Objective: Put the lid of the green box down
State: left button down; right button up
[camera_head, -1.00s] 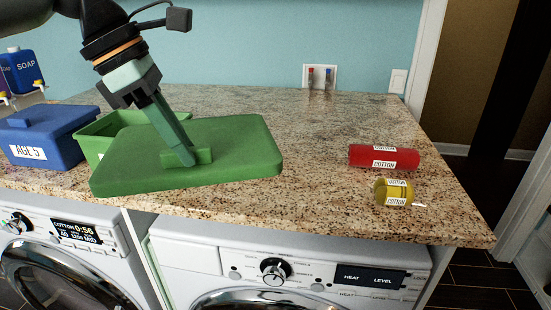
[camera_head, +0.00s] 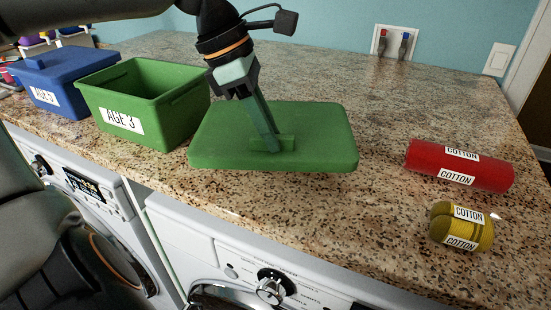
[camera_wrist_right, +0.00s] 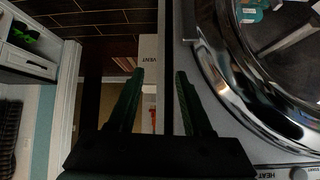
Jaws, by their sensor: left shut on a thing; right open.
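The green lid (camera_head: 310,135) is a flat green slab with a small handle block on top. It is at the middle of the head view, to the right of the open green box (camera_head: 150,100) labelled AGE 3. My left gripper (camera_head: 272,143) is shut on the lid's handle. The lid is level at or just above the granite counter; I cannot tell whether it touches. The green box stands upright with its top uncovered. My right gripper (camera_wrist_right: 160,100) shows in the right wrist view, open and empty, beside a washer's round door.
A blue lidded box (camera_head: 52,80) stands left of the green box. A red COTTON roll (camera_head: 460,165) and a yellow COTTON item (camera_head: 462,226) lie on the counter (camera_head: 390,240) at the right. Washers (camera_head: 230,260) stand below the front edge. The counter behind the lid is clear.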

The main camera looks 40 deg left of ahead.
pick_arm(q)
jog(key=shift+f, duration=2.85)
jog(key=c, duration=0.8)
grip_release()
jog(key=v, duration=1.2)
jog(key=shift+w+d, duration=0.1)
